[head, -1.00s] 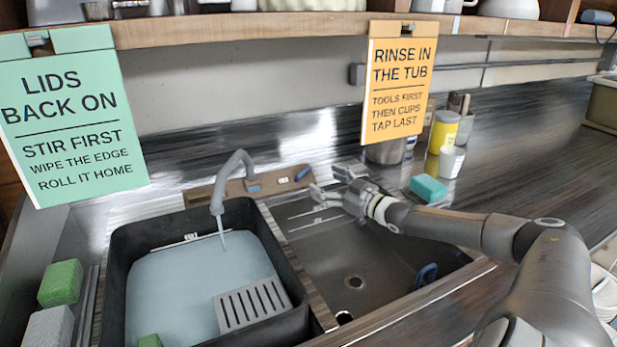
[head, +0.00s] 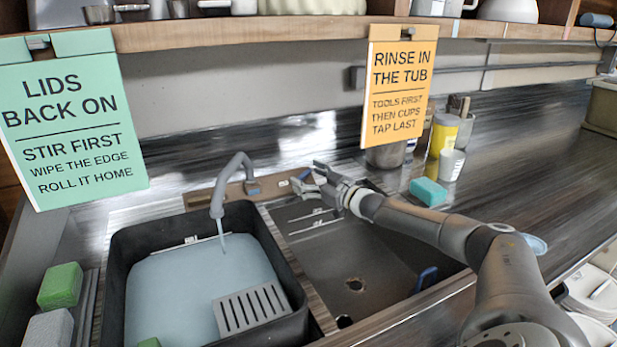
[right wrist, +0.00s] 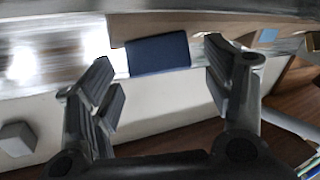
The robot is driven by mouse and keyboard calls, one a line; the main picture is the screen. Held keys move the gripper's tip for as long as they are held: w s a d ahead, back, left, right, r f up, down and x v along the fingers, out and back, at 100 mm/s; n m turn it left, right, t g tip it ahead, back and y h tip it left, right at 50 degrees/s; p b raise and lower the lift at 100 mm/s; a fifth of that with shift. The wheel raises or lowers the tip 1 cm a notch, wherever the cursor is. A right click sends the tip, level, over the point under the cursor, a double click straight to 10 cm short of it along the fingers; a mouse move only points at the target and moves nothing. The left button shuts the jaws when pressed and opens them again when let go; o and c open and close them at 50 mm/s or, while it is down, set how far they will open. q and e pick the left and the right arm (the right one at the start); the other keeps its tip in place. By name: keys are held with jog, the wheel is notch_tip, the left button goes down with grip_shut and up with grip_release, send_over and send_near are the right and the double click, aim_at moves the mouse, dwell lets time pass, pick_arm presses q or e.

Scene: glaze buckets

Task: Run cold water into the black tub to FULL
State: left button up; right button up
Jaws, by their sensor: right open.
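The black tub (head: 120,250) sits in the left sink basin, with pale blue water (head: 170,290) filling most of it. The water surface is close to the white mark (head: 188,241) on the back wall; its lettering is too small to read. A thin stream (head: 222,242) falls from the grey tap (head: 219,196). My right gripper (head: 306,177) is open at the wooden ledge behind the sink, by a dark blue tap handle (head: 305,174). In the right wrist view the blue handle (right wrist: 158,55) shows between the open fingertips, with gaps on both sides. My left gripper is out of view.
A grey slotted plate (head: 248,307) is at the tub's front right. The right basin (head: 350,255) is empty apart from something blue at its right. A teal sponge (head: 428,191), a yellow container (head: 443,133) and cups stand behind my right arm. Signs hang from the shelf above.

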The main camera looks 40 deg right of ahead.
jog(key=shift+w, duration=0.1)
jog(key=c, duration=1)
jog(key=shift+a, duration=0.1)
jog(key=shift+a+r+m+h, duration=0.1)
jog(key=shift+m+h, duration=0.6)
jog(key=shift+w+a+r+m+h+p, duration=0.1)
jog(key=shift+r+m+h+p, duration=0.3)
jog(key=shift+p, duration=0.6)
jog(key=m+h+p, duration=0.4)
jog(key=p, duration=0.2)
jog(key=shift+r+p, duration=0.1)
jog(key=shift+p, duration=0.25)
jog(key=shift+m+h+p, duration=0.3)
jog(key=shift+m+p, duration=0.15)
jog(key=shift+m, duration=0.05)
jog(key=shift+f, duration=0.25)
